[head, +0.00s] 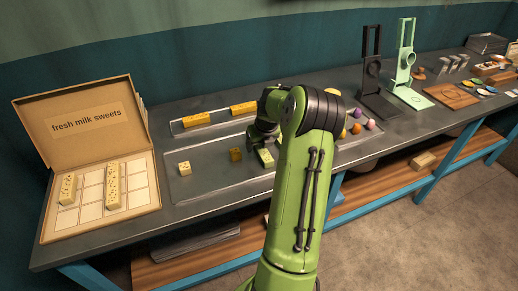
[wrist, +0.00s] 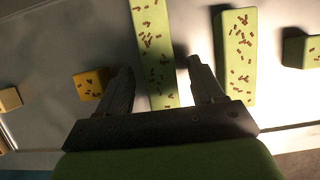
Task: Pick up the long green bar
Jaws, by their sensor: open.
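A long green bar (wrist: 155,50) with brown flecks runs up the middle of the wrist view, past its top edge. My gripper (wrist: 160,68) is open, with one finger on each side of this bar and nothing clamped. The right finger is between it and a second green bar (wrist: 238,60), shorter in view. In the head view, my gripper (head: 263,137) is low over the metal tray (head: 210,188), and a green piece (head: 266,158) shows just below it. My arm hides the tray's right part there.
An orange cube (wrist: 92,84) lies close to the left finger, and a pale cube (wrist: 9,99) is further left. Another green piece (wrist: 301,52) is at the right edge. An open sweets box (head: 100,190) stands left; a rear tray holds yellow bars (head: 197,120).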

